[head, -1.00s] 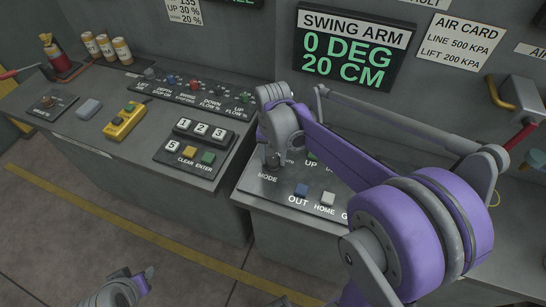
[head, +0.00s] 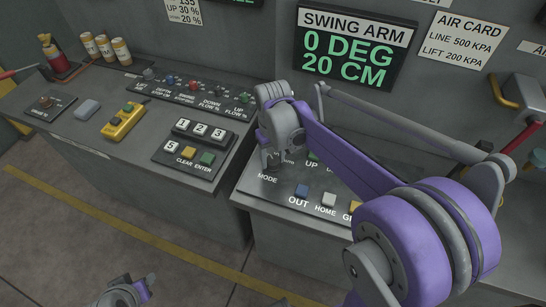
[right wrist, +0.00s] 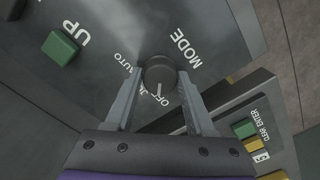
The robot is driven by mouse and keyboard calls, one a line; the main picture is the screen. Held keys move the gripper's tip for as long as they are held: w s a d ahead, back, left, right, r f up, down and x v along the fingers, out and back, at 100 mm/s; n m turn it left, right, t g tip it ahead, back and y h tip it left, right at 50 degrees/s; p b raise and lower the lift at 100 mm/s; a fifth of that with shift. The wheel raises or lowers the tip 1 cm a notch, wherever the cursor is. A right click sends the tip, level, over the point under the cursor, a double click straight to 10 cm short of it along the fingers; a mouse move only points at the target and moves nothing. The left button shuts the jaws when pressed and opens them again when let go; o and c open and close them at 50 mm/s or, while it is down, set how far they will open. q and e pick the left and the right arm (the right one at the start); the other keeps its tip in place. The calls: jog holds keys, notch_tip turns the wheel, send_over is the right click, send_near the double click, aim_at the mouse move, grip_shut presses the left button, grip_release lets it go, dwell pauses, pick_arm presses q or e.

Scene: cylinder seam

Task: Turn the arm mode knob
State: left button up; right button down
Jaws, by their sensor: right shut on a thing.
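The mode knob (right wrist: 160,73) is a round dark knob with a white pointer line, on the dark swing arm panel (right wrist: 215,50). In the right wrist view its line points toward the bottom of the picture, near lettering partly hidden by the fingers. My right gripper (right wrist: 159,84) is shut on the knob, one finger on each side. In the head view my right gripper (head: 271,160) reaches down at the panel's left end, above the word MODE, and hides the knob. My left gripper (head: 130,291) shows only partly at the bottom edge, away from the panel; its fingers are unclear.
A green UP button (right wrist: 60,47) is near the knob. Blue OUT (head: 301,190) and white HOME (head: 329,199) buttons sit in front. A keypad (head: 197,147) is on the left console. The swing arm display (head: 350,47) reads 0 DEG, 20 CM.

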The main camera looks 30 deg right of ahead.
aim_at(273, 160)
dwell(0.4)
jog(key=shift+c, duration=1.2)
grip_release()
jog(key=shift+r, duration=0.1)
notch_tip(273, 160, up, 11)
jog(key=shift+p, duration=0.35)
jog(key=shift+f, duration=0.2)
